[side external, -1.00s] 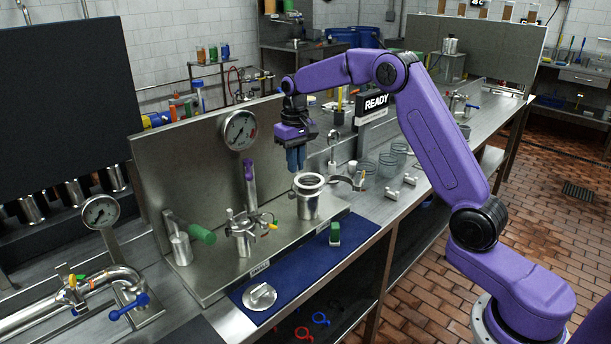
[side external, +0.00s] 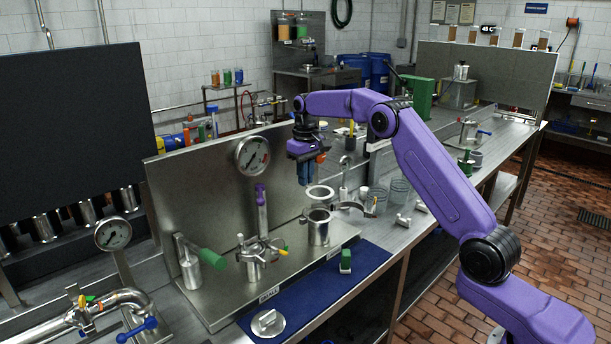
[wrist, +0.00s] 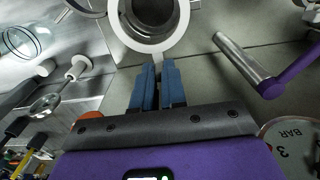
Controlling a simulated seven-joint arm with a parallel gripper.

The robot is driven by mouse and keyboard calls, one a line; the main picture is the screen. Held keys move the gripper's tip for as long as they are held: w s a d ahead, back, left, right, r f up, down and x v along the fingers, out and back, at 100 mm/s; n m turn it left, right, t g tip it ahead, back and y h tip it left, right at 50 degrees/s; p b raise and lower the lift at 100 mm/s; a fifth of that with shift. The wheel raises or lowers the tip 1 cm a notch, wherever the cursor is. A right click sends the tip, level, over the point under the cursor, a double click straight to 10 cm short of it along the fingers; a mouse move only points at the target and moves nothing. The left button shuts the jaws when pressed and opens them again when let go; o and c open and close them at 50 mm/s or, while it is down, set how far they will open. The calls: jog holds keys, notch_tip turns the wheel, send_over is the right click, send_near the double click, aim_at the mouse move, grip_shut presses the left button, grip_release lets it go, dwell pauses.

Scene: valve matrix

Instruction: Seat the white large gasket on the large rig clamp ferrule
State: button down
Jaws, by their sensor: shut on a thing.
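The white large gasket (side external: 320,191) is a flat white ring held roughly level. My gripper (side external: 306,184) points down with its blue fingertips shut on the near-wall edge of the ring. In the side view the ring appears above the large rig clamp ferrule (side external: 318,232), a shiny steel cup, with a gap between them. In the wrist view the gasket (wrist: 150,46) extends ahead of the blue fingers (wrist: 158,75), and a dark metal bore shows through its hole. The ring's top edge is cut off there. Exact centring over the ferrule cannot be told.
A steel back panel with a pressure gauge (side external: 252,155) stands behind the rig. A purple-handled post (side external: 262,210) and a clamp fitting (side external: 255,258) stand left of the ferrule. Glass jars (side external: 399,192) are to the right. A blue mat (side external: 300,310) lies in front.

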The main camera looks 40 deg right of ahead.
jog(key=shift+f, duration=0.15)
notch_tip(320, 180, down, 6)
jog(key=shift+f, duration=0.25)
dwell(0.8)
dwell(0.7)
jog(key=c, duration=1.1)
grip_release()
